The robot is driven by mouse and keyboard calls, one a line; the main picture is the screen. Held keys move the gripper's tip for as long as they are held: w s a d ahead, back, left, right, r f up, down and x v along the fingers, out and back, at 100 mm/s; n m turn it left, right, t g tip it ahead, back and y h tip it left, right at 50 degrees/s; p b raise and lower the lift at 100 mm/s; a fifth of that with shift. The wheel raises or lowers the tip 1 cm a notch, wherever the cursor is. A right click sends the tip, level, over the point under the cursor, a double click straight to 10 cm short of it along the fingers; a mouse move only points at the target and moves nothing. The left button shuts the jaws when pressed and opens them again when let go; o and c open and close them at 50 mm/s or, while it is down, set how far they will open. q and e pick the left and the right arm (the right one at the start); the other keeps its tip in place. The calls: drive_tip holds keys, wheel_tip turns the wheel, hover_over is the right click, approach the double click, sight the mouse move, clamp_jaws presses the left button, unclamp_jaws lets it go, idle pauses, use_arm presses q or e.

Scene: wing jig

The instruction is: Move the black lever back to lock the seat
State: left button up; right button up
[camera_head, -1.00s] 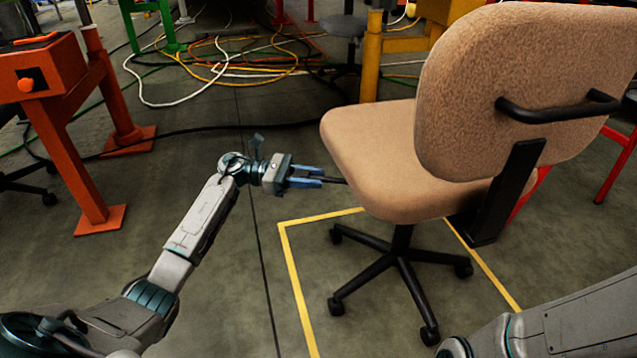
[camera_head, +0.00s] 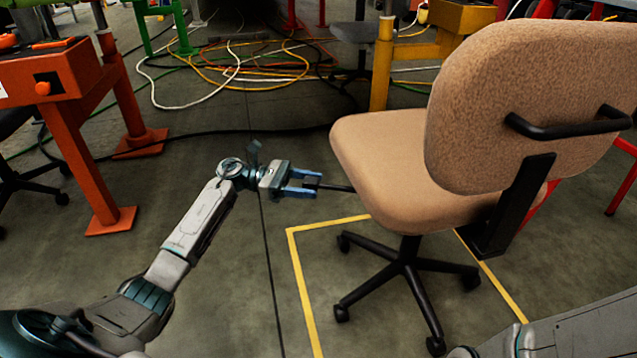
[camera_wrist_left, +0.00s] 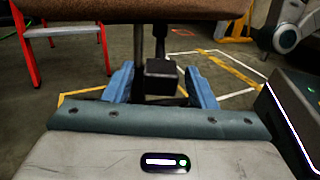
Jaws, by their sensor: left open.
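The tan office chair (camera_head: 387,150) stands with its seat edge toward my left gripper. The black lever (camera_head: 338,188) sticks out sideways from under the seat toward the gripper. My left gripper (camera_head: 309,183) has blue fingers, is open, and sits just left of the seat with the lever's end between its fingers. In the left wrist view, the lever's dark square end (camera_wrist_left: 160,75) shows between the two spread fingers (camera_wrist_left: 160,88), with gaps on both sides. The lever's root is hidden under the seat. My right gripper is out of view.
A yellow floor outline (camera_head: 299,272) runs around the chair's black wheeled base (camera_head: 408,265). An orange stand (camera_head: 85,130) is at left. Cables (camera_head: 245,70) and a yellow post (camera_head: 382,65) lie behind. The floor left of the chair is clear.

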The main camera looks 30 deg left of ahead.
use_arm(q)
drive_tip(key=p+v, duration=0.1)
drive_tip(key=v, duration=0.6)
drive_tip(key=shift+a+p, duration=0.35)
drive_tip(key=shift+p, duration=0.05)
drive_tip(key=shift+s, duration=0.1)
